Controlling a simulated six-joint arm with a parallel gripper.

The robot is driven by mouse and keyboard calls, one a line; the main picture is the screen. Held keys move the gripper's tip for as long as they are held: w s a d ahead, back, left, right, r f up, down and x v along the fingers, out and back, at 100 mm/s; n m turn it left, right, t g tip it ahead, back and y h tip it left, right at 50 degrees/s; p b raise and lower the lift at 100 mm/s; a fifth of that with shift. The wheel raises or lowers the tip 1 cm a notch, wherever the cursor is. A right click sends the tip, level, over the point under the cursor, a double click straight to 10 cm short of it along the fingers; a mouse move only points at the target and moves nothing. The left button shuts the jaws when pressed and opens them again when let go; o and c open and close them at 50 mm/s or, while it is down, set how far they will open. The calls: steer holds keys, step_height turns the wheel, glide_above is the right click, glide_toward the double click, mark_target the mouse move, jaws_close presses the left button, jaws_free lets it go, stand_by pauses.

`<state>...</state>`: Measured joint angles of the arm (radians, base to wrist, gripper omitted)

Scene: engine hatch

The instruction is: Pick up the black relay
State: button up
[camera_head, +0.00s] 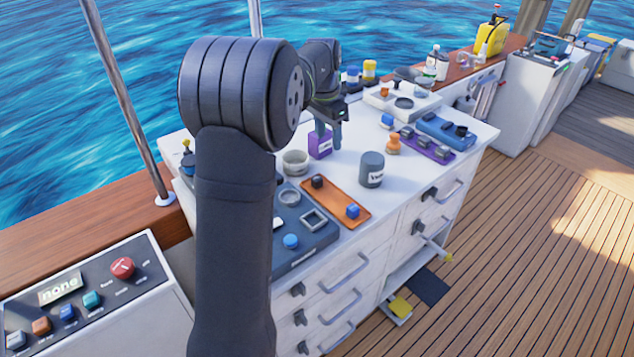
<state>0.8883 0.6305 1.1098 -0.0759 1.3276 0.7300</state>
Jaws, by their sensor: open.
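My gripper (329,136) is open, fingers pointing down, over the white worktop beside a small purple box (319,148). I cannot tell if it touches the box. No part is clearly marked as the black relay. A small dark block (317,181) sits at the back left of an orange tray (334,202), with a blue block (353,211) at its front right. Several small dark blocks (424,142) sit on a purple strip, and a black round-looking part (461,130) is on a blue tray (446,134).
A dark grey canister (371,169), a grey ring-shaped bowl (295,162) and an orange figure-like piece (393,144) stand near the gripper. A dark blue panel (300,240) lies at front left. Bottles (437,62) stand at the back. My arm hides part of the left side.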

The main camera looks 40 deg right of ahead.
mark_target(317, 178)
steer(key=w+a+r+y, duration=0.1)
steer(key=w+r, duration=0.2)
step_height(317, 178, down, 18)
steer(key=shift+a+r, duration=0.1)
steer(key=shift+r, duration=0.1)
steer(key=c, duration=1.1)
steer(key=shift+r, duration=0.1)
